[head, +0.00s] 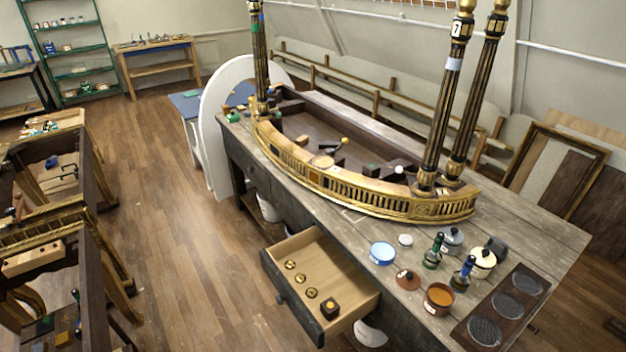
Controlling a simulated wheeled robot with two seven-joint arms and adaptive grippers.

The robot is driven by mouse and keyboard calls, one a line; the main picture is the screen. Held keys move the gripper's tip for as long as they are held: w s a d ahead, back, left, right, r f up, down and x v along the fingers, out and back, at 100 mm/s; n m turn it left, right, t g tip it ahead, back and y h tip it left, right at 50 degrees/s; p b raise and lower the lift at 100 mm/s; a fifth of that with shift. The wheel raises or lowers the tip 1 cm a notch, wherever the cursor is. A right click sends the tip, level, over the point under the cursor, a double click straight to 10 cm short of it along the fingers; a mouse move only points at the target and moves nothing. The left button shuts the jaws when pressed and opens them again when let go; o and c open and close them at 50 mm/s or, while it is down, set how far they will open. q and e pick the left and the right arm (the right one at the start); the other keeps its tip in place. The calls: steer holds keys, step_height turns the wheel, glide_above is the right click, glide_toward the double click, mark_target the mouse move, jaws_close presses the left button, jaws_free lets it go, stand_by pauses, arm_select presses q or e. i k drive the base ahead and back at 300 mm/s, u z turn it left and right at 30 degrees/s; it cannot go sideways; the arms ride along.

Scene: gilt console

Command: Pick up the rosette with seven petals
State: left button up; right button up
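Several small round gold rosettes lie in a row in an open drawer: one at the back (290,264), one below it (300,278) and one further forward (311,292). A dark block with a gold top (330,308) sits near the drawer's front right corner; I cannot tell whether its top is another rosette. The petals are too small to count, so I cannot tell which has seven. The drawer (350,283) is pulled out from the workbench. Neither of my grippers is in view.
The workbench (540,235) carries a curved gilt console rail (330,182) with tall black-and-gold columns (452,90). Jars, bottles and tins, such as an orange-filled tin (438,298), stand above the drawer's right side. Wooden floor (190,220) is clear left of the drawer.

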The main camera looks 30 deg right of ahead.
mark_target(300, 279)
steer(key=u, duration=0.3)
steer(key=k, duration=0.3)
steer(key=z, duration=1.5)
steer(key=i, duration=0.8)
steer(key=z, duration=0.35)
